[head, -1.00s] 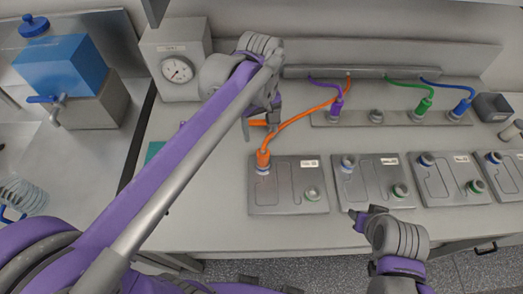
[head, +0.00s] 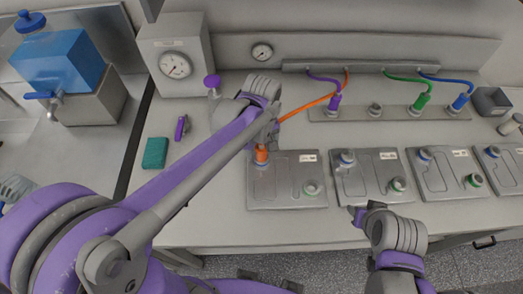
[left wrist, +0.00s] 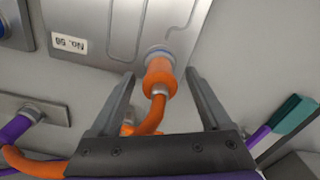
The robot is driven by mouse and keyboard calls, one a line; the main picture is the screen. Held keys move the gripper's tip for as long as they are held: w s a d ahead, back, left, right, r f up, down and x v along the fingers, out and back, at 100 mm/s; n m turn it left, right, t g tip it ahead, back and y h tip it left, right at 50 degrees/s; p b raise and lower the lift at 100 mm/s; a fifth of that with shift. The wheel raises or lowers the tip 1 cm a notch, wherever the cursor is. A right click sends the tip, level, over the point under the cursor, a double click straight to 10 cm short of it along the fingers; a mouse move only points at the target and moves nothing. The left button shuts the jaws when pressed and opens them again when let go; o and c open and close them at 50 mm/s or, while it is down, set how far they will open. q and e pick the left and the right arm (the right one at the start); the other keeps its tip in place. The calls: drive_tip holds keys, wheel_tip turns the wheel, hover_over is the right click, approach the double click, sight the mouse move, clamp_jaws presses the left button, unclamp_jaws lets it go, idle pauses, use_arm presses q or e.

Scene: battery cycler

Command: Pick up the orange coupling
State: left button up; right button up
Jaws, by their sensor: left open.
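The orange coupling (head: 261,154) stands on the blue-ringed port at the upper left corner of the leftmost grey battery plate (head: 287,195). Its orange hose runs back to the rear rail. In the left wrist view, the coupling (left wrist: 160,78) lies between the two fingers of my left gripper (left wrist: 157,88), with a gap on each side. My left gripper is open, and in the head view its fingers are mostly hidden behind my arm near the coupling. My right gripper (head: 358,214) is in front of the plates, away from the coupling; its finger opening is unclear.
More battery plates (head: 366,190) stand in a row to the right. Purple (head: 334,103), green (head: 420,103) and blue (head: 460,102) couplings sit on a rear strip (head: 390,114). A gauge box (head: 175,90) and a green block (head: 155,153) are at the left.

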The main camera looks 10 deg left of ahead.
use_arm(q)
clamp_jaws()
idle(0.3)
drive_tip(key=shift+r, duration=0.1)
wheel_tip(320, 180, up, 10)
drive_tip(key=shift+f, duration=0.1)
drive_tip(key=c, duration=0.6)
unclamp_jaws()
clamp_jaws()
use_arm(e)
drive_tip(key=shift+w+r, duration=0.15)
drive_tip(key=shift+r, duration=0.15)
use_arm(q)
wheel_tip(320, 180, up, 5)
drive_tip(key=p, duration=0.2)
drive_tip(key=shift+w+p, duration=0.1)
drive_tip(key=shift+p, duration=0.2)
use_arm(e)
drive_tip(key=w+r, duration=0.2)
drive_tip(key=r, duration=0.1)
drive_tip(key=shift+r+t, duration=0.2)
drive_tip(key=shift+t, duration=0.1)
